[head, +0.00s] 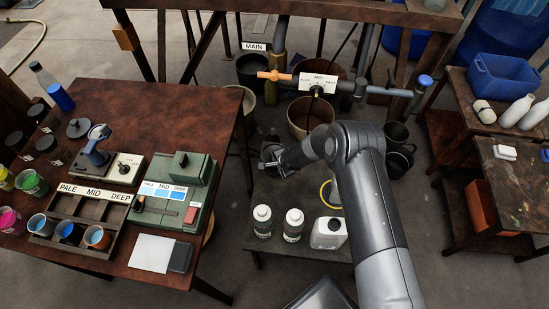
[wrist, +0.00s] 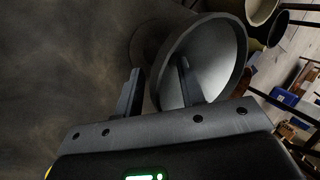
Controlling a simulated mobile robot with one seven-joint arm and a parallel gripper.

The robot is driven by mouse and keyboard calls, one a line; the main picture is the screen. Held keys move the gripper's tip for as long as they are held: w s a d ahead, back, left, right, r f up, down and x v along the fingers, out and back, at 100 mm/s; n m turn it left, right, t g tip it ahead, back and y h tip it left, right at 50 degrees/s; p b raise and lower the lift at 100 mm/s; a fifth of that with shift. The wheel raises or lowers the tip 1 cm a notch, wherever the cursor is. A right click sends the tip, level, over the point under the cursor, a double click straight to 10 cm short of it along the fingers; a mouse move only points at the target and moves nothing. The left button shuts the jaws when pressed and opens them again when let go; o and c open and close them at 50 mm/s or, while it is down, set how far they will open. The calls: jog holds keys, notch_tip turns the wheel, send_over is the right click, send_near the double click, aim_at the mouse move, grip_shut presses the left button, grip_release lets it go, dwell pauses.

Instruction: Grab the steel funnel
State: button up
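The steel funnel (wrist: 215,60) is a grey cone with a wide round mouth, large in the wrist view. In the head view the funnel (head: 269,149) is small and dark, at the far left of the low table, partly hidden by my gripper (head: 282,163). In the wrist view my gripper (wrist: 159,68) has its fingers apart. One finger is outside the funnel at its left and the other overlaps its mouth, with the near wall and rim between them. I see no clear contact of both fingers with the wall.
Two white bottles (head: 292,226) and a white jug (head: 328,233) stand at the low table's front. A yellow ring (head: 326,193) lies beside my arm. Buckets (head: 306,119) and a pipe with an orange handle (head: 273,76) are behind. A brown table (head: 100,92) stands left.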

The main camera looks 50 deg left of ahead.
jog(key=shift+c, duration=0.5)
grip_shut()
jog(key=shift+d+f, duration=0.1)
jog(key=shift+d, duration=0.05)
